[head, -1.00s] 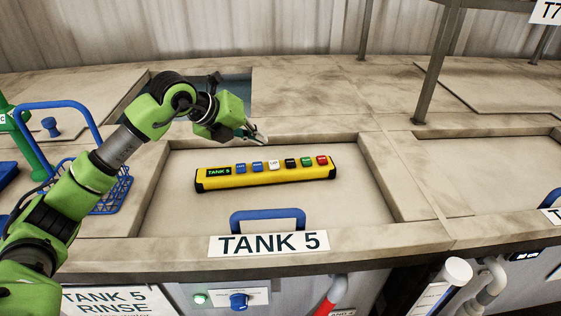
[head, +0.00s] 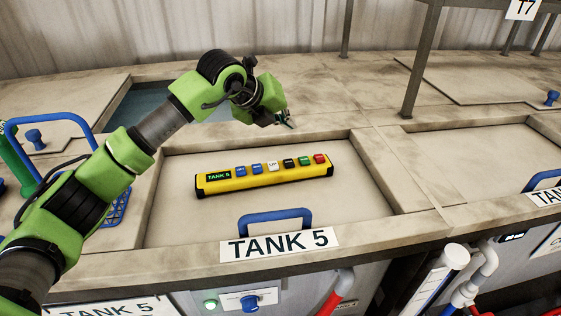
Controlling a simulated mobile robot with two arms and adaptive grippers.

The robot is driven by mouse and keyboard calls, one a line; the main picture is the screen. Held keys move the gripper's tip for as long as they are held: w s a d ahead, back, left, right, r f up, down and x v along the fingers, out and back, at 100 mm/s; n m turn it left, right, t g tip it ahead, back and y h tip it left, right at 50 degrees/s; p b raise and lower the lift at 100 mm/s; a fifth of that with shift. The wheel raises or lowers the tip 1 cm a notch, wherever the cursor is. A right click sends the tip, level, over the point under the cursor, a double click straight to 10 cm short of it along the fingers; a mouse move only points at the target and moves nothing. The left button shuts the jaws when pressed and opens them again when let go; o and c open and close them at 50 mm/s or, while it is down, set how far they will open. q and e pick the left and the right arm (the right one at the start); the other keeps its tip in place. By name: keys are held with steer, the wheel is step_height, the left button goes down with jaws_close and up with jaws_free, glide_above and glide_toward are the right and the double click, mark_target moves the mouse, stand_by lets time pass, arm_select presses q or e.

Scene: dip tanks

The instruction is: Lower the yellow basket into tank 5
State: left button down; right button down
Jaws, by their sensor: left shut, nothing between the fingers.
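The tank 5 lid (head: 352,200) lies flat in its recess, with a blue handle (head: 275,216) at its front edge. It covers the opening, so the inside of the tank is hidden. The label TANK 5 (head: 280,245) is on the rim in front. A yellow control box (head: 265,181) marked TANK 5, with several coloured buttons, lies on the lid. My left gripper (head: 285,122) is shut and empty, above the back of the lid and behind the control box. I see no yellow basket. My right gripper is not in view.
A blue wire basket (head: 116,208) with a tall handle stands at the left, partly behind my left arm. An open tank with dark water (head: 140,106) lies behind that arm. A grey post (head: 421,60) rises at the back right. A neighbouring lid (head: 475,160) lies right.

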mark_target(287, 163)
arm_select(q)
steer(key=shift+f, duration=0.2)
step_height(287, 163, down, 8)
steer(key=b, duration=0.3)
steer(key=shift+b, duration=0.35)
steer(key=shift+f, duration=0.3)
stand_by(1.0)
steer(key=shift+b, duration=0.3)
steer(key=shift+f+b, duration=0.35)
steer(key=shift+b, duration=0.2)
